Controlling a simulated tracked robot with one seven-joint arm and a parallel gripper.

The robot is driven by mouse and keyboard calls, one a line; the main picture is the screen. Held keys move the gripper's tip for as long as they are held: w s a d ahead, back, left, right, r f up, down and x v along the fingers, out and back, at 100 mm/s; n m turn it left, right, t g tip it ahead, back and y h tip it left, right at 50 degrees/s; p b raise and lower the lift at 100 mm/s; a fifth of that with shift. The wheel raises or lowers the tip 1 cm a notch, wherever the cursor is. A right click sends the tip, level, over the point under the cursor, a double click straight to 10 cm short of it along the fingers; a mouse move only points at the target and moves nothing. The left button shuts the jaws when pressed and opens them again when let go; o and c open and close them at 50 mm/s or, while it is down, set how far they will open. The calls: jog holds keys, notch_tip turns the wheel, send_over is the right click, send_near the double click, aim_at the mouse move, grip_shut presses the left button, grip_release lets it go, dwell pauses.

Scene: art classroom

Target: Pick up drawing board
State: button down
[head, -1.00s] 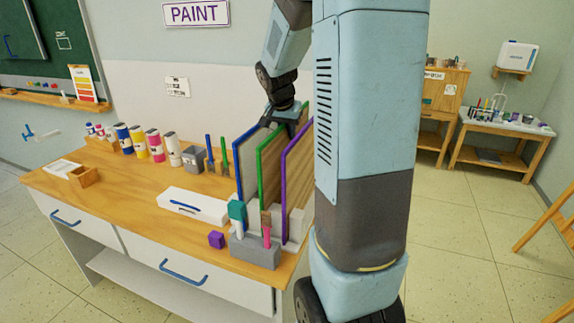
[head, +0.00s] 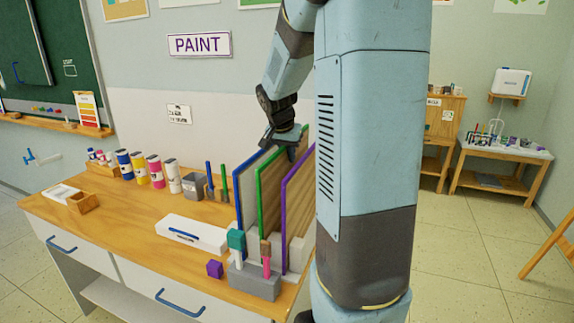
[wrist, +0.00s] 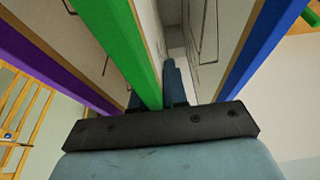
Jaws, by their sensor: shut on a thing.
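Three drawing boards stand upright side by side in a light rack at the desk's right end: one edged blue (head: 247,182), one green (head: 271,195), one purple (head: 298,200). My gripper (head: 291,150) reaches down from above at the far upper part of the green-edged board and is shut on it. In the wrist view the green-edged board (wrist: 122,45) runs down between my fingers (wrist: 155,100). The purple-edged board (wrist: 50,68) is to its left and the blue-edged board (wrist: 262,45) to its right. The fingertips are partly hidden.
My arm hides the area right of the boards.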

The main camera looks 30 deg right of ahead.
notch_tip(320, 180, up, 16)
jog(key=shift+r, duration=0.15)
dwell(0.7)
